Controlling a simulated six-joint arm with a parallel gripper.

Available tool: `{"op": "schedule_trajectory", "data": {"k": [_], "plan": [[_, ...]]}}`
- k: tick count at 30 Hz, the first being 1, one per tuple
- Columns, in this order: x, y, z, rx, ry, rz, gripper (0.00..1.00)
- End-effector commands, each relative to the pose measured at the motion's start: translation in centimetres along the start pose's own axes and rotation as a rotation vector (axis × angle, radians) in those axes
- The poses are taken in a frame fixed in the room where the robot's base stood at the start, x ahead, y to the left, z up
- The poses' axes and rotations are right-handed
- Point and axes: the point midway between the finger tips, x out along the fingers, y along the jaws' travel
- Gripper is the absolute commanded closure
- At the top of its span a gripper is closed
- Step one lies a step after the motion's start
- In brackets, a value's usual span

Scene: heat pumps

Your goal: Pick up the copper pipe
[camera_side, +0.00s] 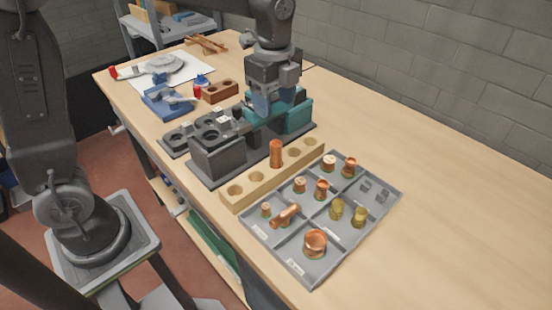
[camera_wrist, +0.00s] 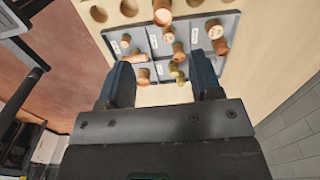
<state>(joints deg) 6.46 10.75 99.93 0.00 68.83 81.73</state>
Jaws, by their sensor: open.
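A copper pipe (camera_side: 276,153) stands upright in a hole of the pale wooden block (camera_side: 255,188), near the block's middle. Its lower end is hidden in the hole. In the wrist view the copper pipe (camera_wrist: 162,13) shows at the top edge, partly cut off, beyond the fingertips. My gripper (camera_side: 273,103) is above and behind the block in the side view, over the grey and teal fixture. In the wrist view my gripper (camera_wrist: 163,72) has its two dark fingers wide apart, with nothing held between them.
A grey compartment tray (camera_side: 383,207) with several copper and brass fittings lies in front of the block. A grey and teal fixture (camera_side: 217,158) stands behind it. Blue tools and a small wooden block (camera_side: 219,91) are farther back. The table's right side is clear.

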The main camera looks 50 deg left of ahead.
Motion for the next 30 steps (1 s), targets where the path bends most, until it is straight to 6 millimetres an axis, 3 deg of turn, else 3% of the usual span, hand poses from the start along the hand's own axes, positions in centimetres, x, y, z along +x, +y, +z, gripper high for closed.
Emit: {"op": "schedule_trajectory", "data": {"k": [5,13,23,30], "plan": [[1.9,-0.3,-0.1,0.036,-0.002,0.015,0.41],[7.0,-0.2,-0.1,0.033,-0.002,0.014,0.41],[9.8,-0.3,0.0,0.032,-0.001,0.011,0.41],[13.2,-0.3,0.1,0.031,-0.002,0.011,0.41]]}}
